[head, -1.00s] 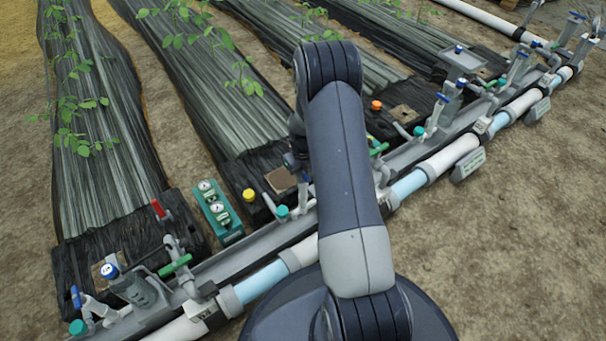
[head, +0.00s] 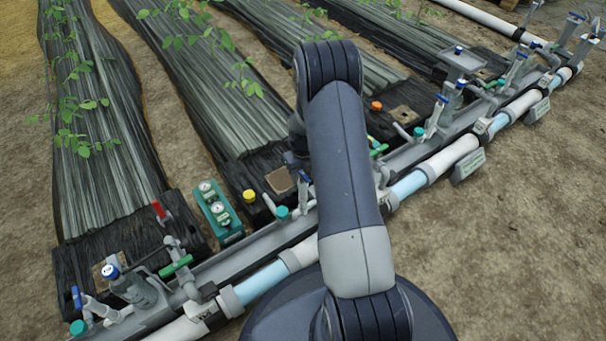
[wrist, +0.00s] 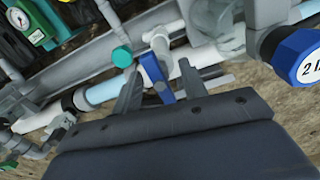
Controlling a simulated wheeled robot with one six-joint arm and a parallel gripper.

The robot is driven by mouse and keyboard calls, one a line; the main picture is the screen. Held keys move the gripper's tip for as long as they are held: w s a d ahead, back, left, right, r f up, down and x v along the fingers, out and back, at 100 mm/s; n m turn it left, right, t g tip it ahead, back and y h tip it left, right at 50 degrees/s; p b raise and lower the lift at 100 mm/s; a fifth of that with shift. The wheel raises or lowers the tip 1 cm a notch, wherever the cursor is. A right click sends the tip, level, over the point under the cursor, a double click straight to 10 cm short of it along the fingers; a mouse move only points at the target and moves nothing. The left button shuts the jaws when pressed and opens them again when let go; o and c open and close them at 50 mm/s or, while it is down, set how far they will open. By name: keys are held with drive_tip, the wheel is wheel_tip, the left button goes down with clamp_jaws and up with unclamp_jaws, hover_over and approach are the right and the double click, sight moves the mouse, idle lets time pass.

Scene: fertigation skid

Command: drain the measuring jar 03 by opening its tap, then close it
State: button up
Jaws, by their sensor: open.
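In the wrist view my gripper (wrist: 159,68) is open. Its two grey fingers stand on either side of a blue tap lever (wrist: 153,68), and I cannot tell whether either finger touches it. The lever sits by white and grey pipe fittings, with a teal cap (wrist: 122,56) just to the left. A large blue cap (wrist: 298,57) with partly cut-off lettering is at the right edge. I cannot read the number 03 on any jar. In the head view my arm hides the gripper and the tap between its fingers.
A blue-capped jar (head: 133,286) is at the lower left. A long pipe run (head: 450,155) crosses diagonally, with several blue-levered taps at the upper right. Bare soil (head: 520,240) lies open at the lower right.

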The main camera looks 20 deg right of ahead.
wheel_tip(320, 180, up, 10)
drive_tip(key=p, duration=0.6)
drive_tip(key=shift+f, duration=0.3)
